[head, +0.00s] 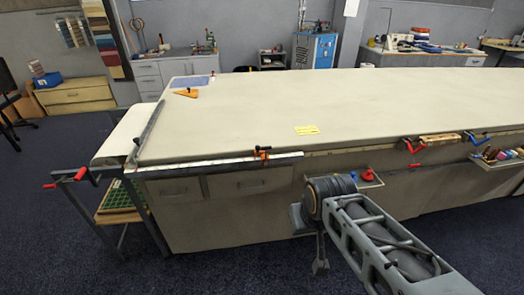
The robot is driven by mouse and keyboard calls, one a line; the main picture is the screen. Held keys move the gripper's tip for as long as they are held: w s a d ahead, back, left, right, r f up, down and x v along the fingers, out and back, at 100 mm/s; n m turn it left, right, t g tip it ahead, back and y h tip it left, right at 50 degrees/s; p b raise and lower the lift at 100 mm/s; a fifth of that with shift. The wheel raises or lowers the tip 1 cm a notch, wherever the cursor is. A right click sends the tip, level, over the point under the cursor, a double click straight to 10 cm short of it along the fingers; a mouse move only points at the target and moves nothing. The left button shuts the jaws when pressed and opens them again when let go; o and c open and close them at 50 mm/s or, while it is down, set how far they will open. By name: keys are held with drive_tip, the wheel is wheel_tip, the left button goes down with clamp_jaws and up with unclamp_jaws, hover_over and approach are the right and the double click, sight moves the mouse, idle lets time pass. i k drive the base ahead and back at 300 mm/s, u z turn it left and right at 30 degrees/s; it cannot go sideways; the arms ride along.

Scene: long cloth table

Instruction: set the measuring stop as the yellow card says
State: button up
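The yellow card (307,130) lies flat on the cloth table (230,115), near its front edge. Its writing is too small to read. A small orange and dark piece (262,153), seemingly the measuring stop, sits on the metal rail (215,163) along the front edge, towards the rail's right end. Any scale marks on the rail are too small to read. My gripper (320,268) hangs in front of the table, below and to the right of the stop, apart from it. Its fingers are small and dark, and I see nothing in them.
Red and blue clamps (412,147) and a wooden block (440,139) sit on the front edge at right. A small tray with a red item (368,175) juts out near my arm. Red-handled cranks (80,174) stick out at left. An orange tool (187,93) lies on the far left tabletop.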

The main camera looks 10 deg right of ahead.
sight(258, 152)
drive_tip(key=z, duration=0.35)
drive_tip(key=i, duration=0.7)
drive_tip(key=z, duration=0.1)
drive_tip(key=k, duration=0.5)
drive_tip(key=u, duration=0.75)
drive_tip(key=i, duration=1)
drive_tip(key=u, duration=0.55)
